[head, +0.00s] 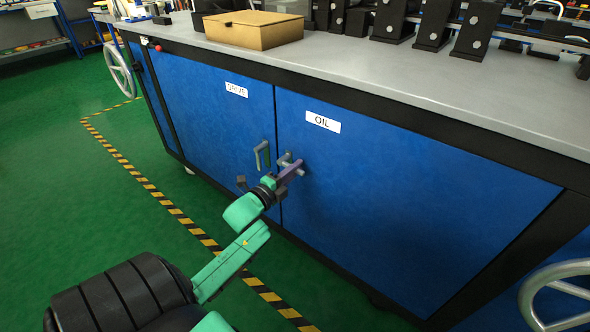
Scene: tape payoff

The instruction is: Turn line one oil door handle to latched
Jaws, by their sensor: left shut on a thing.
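The blue oil door (390,195) with its white OIL label (323,122) is in the right part of the cabinet front and looks closed. Its grey handle (285,159) sits near the door's left edge and is partly hidden by my gripper. My left gripper (292,170) reaches in from the lower left and is shut on this handle. The handle's exact angle is hard to tell behind the fingers. My right gripper is not in view.
A second blue door (215,110) with its own grey handle (262,156) is just left of the oil handle. A cardboard box (253,30) and several black blocks stand on the grey worktop. Handwheels (118,68) are at both sides. Green floor is clear at left.

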